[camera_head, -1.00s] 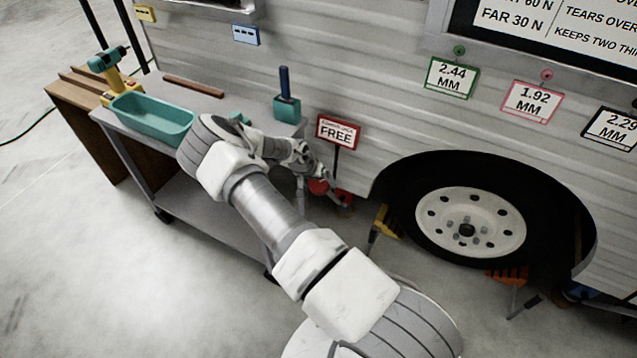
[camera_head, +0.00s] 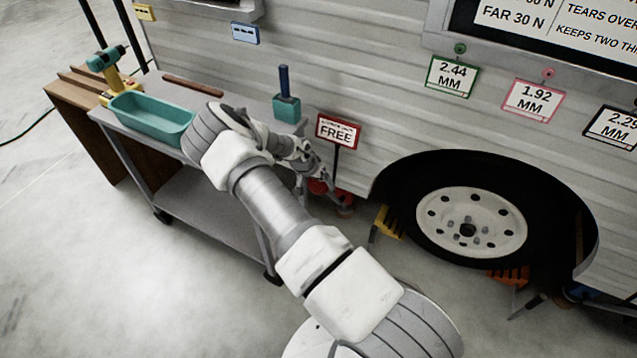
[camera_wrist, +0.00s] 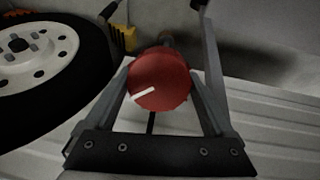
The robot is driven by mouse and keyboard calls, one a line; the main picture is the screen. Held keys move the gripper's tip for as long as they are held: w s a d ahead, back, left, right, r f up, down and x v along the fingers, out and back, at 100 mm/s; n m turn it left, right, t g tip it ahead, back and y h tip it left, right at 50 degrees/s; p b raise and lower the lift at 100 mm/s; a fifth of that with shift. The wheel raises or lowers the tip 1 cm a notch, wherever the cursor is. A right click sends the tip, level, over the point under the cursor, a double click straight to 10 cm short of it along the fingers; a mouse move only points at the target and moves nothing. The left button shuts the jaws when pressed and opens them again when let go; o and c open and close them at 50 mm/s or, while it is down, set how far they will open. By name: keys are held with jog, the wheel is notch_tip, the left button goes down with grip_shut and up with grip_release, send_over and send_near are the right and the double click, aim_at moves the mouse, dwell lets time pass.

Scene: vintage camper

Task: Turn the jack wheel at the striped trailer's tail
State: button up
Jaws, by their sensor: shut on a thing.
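The jack wheel (camera_wrist: 160,80) is a red round knob with a white mark, seen in the middle of the wrist view. The white mark slants, its right end higher. My gripper (camera_wrist: 162,78) has a finger on each side of the wheel and is shut on it. In the head view my gripper (camera_head: 335,192) is low beside the trailer wall (camera_head: 390,110), below the red-framed "FREE" sign (camera_head: 339,131). Only a bit of red shows there, as my arm and fingers cover most of the wheel.
A trailer wheel (camera_head: 470,222) sits just right of my gripper, with a yellow stand (camera_head: 388,222) between. Open floor lies in front.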

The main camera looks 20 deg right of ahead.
jog(key=m+b, duration=0.1)
jog(key=m, duration=0.5)
jog(key=shift+s+d+y, duration=0.1)
jog(key=shift+y, duration=0.3)
dwell(0.3)
jog(key=o, duration=1.1)
jog(key=p+v, duration=0.1)
jog(key=v, duration=0.4)
jog(key=p+v, duration=0.2)
jog(key=v, duration=0.4)
jog(key=p+v, duration=0.2)
jog(key=v, duration=0.4)
jog(key=shift+s+r, duration=0.15)
jog(key=shift+s, duration=0.15)
